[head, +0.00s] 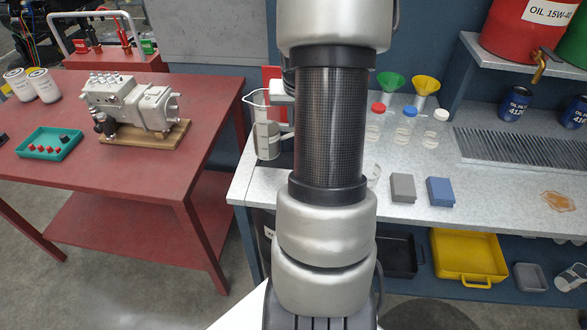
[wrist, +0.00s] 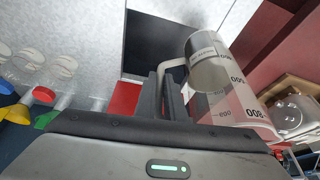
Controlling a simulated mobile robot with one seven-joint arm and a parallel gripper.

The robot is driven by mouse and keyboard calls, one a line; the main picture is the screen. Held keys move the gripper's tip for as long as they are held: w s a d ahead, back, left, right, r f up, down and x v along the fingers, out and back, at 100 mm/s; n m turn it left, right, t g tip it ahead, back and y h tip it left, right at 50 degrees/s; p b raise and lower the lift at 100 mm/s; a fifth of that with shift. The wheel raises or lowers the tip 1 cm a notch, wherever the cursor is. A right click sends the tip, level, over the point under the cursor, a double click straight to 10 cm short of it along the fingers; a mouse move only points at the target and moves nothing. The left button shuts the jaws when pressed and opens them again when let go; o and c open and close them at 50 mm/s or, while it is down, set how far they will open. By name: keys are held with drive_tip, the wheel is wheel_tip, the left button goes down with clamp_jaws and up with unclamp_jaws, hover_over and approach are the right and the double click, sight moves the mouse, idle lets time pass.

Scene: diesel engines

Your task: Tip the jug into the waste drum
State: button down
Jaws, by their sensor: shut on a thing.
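My gripper (wrist: 163,95) is shut on the handle. In the head view my arm mostly hides the gripper. I cannot tell whether the jug touches the surface below.
A dark square (wrist: 158,42) lies below the jug. Red-, blue- and white-capped bottles (head: 406,122), funnels (head: 426,85) and two small boxes (head: 403,188) stand right of my arm. The red table (head: 185,168) at left holds a pump (head: 132,104) and a green tray (head: 50,145).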

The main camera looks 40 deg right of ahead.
drive_tip(key=s+d+f+m+g+h+b, duration=0.1)
drive_tip(key=s+d+f+m, duration=0.3)
drive_tip(key=s+d, duration=0.9)
drive_tip(key=d+b, duration=0.1)
drive_tip(key=d, duration=0.3)
drive_tip(key=shift+s+d+g+b, duration=0.3)
drive_tip(key=shift+s, duration=0.05)
drive_tip(key=shift+r, duration=0.1)
